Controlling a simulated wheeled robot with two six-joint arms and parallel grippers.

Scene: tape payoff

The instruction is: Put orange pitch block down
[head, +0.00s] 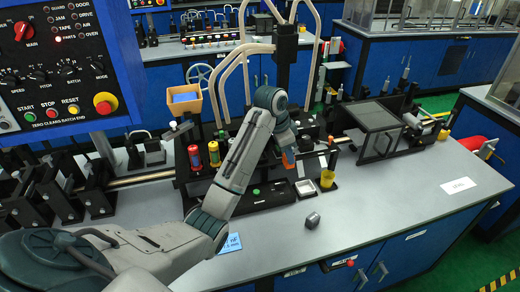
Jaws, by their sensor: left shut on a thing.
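My left arm reaches in from the left, and its gripper (288,148) points down over the middle of the bench. It is shut on the orange pitch block (289,157), of which a small orange part shows below the jaws. The block appears above the black fixture area, next to a small white-lined tray (306,188) and a yellow cup (327,179). The gap between the block and what lies beneath it is hard to judge. My right gripper is not in view.
A dark grey block (313,219) lies on the open front of the bench (380,215). A clear-topped black box (375,128) stands to the right. A control panel (60,70) hangs at upper left.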

